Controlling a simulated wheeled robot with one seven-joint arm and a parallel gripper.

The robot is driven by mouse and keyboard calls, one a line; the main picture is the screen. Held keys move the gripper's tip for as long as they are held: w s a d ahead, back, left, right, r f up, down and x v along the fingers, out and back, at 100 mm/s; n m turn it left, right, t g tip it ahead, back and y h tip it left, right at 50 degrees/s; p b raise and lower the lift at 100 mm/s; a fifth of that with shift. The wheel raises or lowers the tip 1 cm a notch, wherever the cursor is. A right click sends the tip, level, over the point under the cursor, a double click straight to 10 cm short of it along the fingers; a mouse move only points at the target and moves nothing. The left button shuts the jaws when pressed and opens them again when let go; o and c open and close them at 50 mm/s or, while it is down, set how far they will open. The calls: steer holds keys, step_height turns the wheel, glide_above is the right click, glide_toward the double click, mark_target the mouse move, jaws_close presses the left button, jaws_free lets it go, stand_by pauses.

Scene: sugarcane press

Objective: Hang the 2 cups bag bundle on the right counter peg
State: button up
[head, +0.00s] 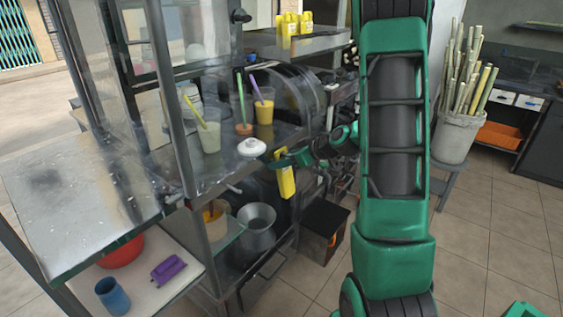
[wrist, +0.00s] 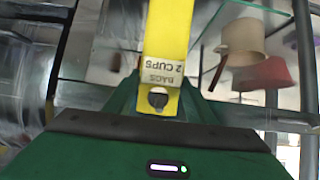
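The yellow 2 cups bag bundle (head: 287,183) hangs down in front of the counter's right part, below my gripper (head: 284,156). In the wrist view the bundle (wrist: 172,35) carries a white label, upside down, reading "BAGS 2 CUPS". A hole near its end shows a dark thing inside. The green fingers of my gripper (wrist: 158,105) close on that end. A small peg-like stub (head: 234,189) sticks out from the counter's front edge, left of the bundle. The right counter peg cannot be made out clearly; my gripper and the bundle may hide it.
Plastic cups with straws, such as an orange one (head: 264,108), stand on the counter behind my gripper. A white lid-like dome (head: 251,148) sits close to its left. A metal jug (head: 257,222) stands on the shelf below. More yellow bundles (head: 290,26) hang at the back.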

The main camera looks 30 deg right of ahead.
steer(key=o, duration=0.4)
steer(key=shift+s, duration=0.1)
steer(key=v, duration=1)
steer(key=shift+s+r, duration=0.15)
steer(key=shift+s, duration=0.05)
steer(key=shift+d, duration=0.1)
steer(key=s+a+m+g+h, duration=0.1)
steer(key=s+a+m+g, duration=0.3)
steer(key=s, duration=1)
steer(key=s+a+r+m+g+h, duration=0.1)
steer(key=s+m+g, duration=0.5)
steer(key=s, duration=0.9)
steer(key=a+h, duration=0.1)
steer(key=a, duration=0.1)
steer(key=shift+a+r+g+h, duration=0.2)
steer(key=shift+a+g+h, duration=0.1)
steer(key=shift+a, duration=0.05)
